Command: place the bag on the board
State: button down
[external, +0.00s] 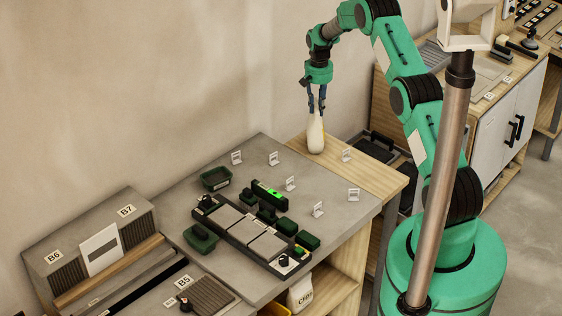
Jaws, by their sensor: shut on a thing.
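My gripper (317,108) is shut on the top of a small cream-white bag (316,138) and points down. The bag hangs upright below the fingers, in line with the far end of a light wooden board (372,180) beside the grey worktop. I cannot tell whether the bag's bottom touches the wood or is a little above it.
The grey worktop (180,184) carries a dark tile fixture (250,233), green bins (215,179) and several small white label stands (274,159). A white bag marked CLIPS (300,292) sits on a shelf below. The near part of the wooden board is clear.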

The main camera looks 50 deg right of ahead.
jog(key=c, duration=1.5)
grip_release()
jog(key=shift+r, duration=0.1)
notch_tip(320, 180, up, 12)
jog(key=shift+r+b, duration=0.1)
jog(key=shift+b, duration=0.85)
